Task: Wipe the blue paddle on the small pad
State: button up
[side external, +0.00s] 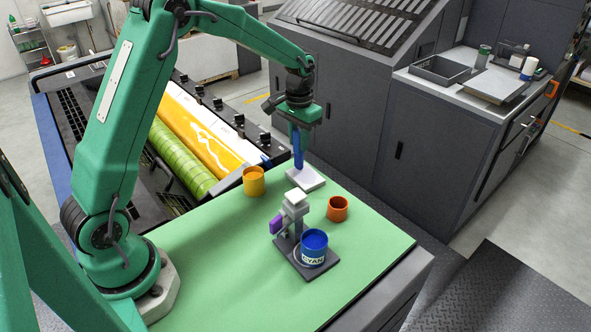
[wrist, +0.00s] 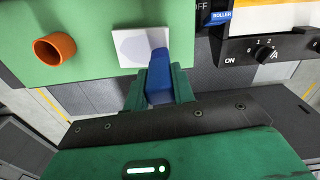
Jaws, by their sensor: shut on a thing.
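My gripper (side external: 297,132) points down at the far edge of the green tabletop and is shut on the blue paddle (side external: 298,155). The paddle hangs nearly upright, its lower end at the small white pad (side external: 314,182). I cannot tell whether it touches. In the wrist view, the blue paddle (wrist: 157,62) sits between my green fingers (wrist: 160,85), and its end overlaps the right part of the pad (wrist: 120,62). A pale grey-blue patch shows on the pad; I cannot tell whether it is a smear or a shadow.
A yellow cup (side external: 254,187) stands left of the pad. An orange cup (side external: 338,210) stands nearer the front. A blue tin (side external: 313,259) lettered CYAN stands on a dark base with a grey stand (side external: 293,208) and a purple part. The front green tabletop (side external: 215,270) is clear.

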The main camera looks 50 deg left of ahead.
jog(key=shift+s+f, duration=0.1)
jog(key=shift+s+d, duration=0.1)
jog(key=shift+d, duration=0.7)
jog(key=shift+d, duration=0.15)
jog(key=shift+d+r, duration=0.25)
jog(key=shift+d, duration=0.4)
jog(key=shift+d, duration=0.15)
jog(key=shift+s+d+f, duration=0.1)
jog(key=shift+d, duration=0.55)
jog(key=shift+s+d+f, duration=0.1)
jog(key=shift+d+f, duration=0.05)
jog(key=shift+d, duration=0.65)
